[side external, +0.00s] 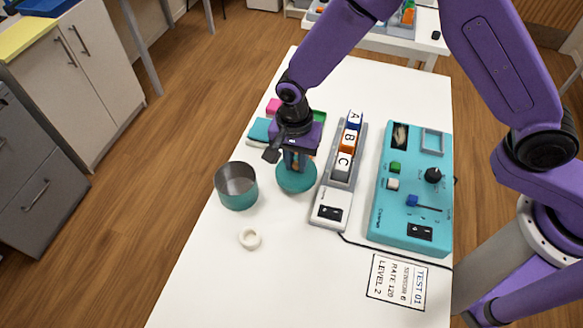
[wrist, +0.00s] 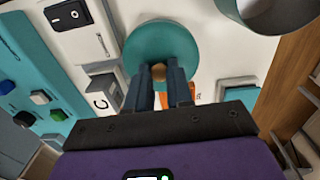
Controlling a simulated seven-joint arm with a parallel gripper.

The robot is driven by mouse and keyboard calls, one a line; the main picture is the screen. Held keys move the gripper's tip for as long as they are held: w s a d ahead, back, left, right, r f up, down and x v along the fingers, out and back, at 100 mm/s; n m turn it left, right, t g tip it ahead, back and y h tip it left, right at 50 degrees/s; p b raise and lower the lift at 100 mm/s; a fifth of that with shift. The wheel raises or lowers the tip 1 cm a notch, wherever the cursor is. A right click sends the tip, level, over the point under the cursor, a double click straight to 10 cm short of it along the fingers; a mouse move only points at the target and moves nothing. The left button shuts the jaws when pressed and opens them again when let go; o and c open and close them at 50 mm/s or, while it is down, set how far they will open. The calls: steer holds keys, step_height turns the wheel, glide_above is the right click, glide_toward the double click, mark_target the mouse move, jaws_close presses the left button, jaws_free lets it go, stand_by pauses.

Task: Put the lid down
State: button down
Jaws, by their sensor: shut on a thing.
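The teal round lid (side external: 296,178) is under my gripper (side external: 295,164) in the side view, near the middle of the white table. In the wrist view the lid (wrist: 160,48) is below my fingertips (wrist: 159,72), with a tan knob (wrist: 158,71) between them. My gripper is shut on the knob. I cannot tell whether the lid touches the table. The teal pot (side external: 237,188), grey inside, stands open and upright to the left of the lid. Part of the pot also shows at the top of the wrist view (wrist: 262,14).
A white ring (side external: 250,238) lies in front of the pot. A grey rack (side external: 341,175) with A, B and C blocks stands right of the lid, then a teal control panel (side external: 412,188). A printed card (side external: 396,282) lies at front right. The table's front is mostly clear.

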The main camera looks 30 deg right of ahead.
mark_target(292, 171)
steer(key=shift+w+a+f, duration=0.25)
steer(key=shift+w+f, duration=0.05)
steer(key=shift+f, duration=0.1)
steer(key=shift+w+a+f, duration=0.1)
steer(key=shift+w+f, duration=0.05)
steer(key=shift+f, duration=1.6)
steer(key=shift+f, duration=0.2)
steer(key=c, duration=1)
jaws_free()
steer(key=shift+r, duration=0.1)
steer(key=r, duration=1.1)
steer(key=shift+w+a+r, duration=0.1)
steer(key=shift+w+a, duration=0.05)
steer(key=shift+w, duration=0.05)
steer(key=shift+r, duration=0.55)
